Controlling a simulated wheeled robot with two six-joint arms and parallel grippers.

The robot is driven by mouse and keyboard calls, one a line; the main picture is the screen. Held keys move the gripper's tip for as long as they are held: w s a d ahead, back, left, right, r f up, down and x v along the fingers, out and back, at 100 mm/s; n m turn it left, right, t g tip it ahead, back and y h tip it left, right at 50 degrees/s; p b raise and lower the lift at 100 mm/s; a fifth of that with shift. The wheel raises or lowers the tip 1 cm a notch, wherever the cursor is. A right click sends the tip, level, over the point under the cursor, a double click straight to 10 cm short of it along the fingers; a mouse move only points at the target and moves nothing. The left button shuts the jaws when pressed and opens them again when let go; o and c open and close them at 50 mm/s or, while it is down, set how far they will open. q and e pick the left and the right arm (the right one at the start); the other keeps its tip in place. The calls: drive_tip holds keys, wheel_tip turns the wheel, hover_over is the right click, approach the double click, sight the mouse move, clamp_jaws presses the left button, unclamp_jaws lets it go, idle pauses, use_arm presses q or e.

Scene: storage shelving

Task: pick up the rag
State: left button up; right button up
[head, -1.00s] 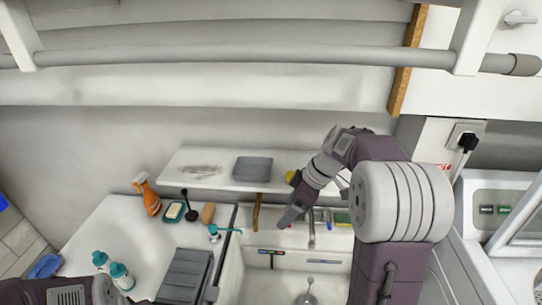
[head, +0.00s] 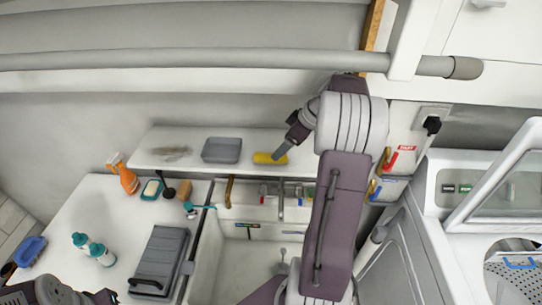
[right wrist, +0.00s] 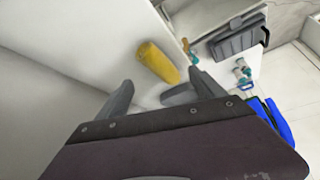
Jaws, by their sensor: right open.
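A yellow, roll-shaped thing (head: 266,159), possibly the rag, lies on the white wall shelf near its right end. It also shows in the right wrist view (right wrist: 158,63), just beyond the fingertips. My right gripper (head: 282,151) reaches down from the right beside its right end in the head view. In the right wrist view, the gripper (right wrist: 160,80) is open with nothing between its fingers. A faint brownish-grey patch (head: 172,153) lies flat on the left of the shelf; I cannot tell what it is. Part of my left arm shows at bottom left, its gripper out of frame.
The white shelf (head: 190,168) also holds a grey tray (head: 221,150). Below are a sink, a grey case (head: 160,262), an orange spray bottle (head: 127,178), a soap dish (head: 152,189) and teal-capped bottles (head: 90,248). A rail (head: 200,58) crosses above; a washing machine stands right.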

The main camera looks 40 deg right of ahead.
drive_tip(key=shift+d+x, duration=0.2)
drive_tip(key=shift+x, duration=0.75)
drive_tip(key=shift+w+a+f, duration=0.1)
drive_tip(key=shift+w+a, duration=0.05)
drive_tip(key=shift+a, duration=0.1)
drive_tip(key=p+x, duration=0.2)
drive_tip(key=x, duration=0.2)
drive_tip(key=shift+w+a+f, duration=0.2)
drive_tip(key=shift+w+d+f, duration=0.1)
drive_tip(key=shift+f, duration=0.1)
drive_tip(key=shift+r, duration=0.1)
drive_tip(key=c, duration=1.6)
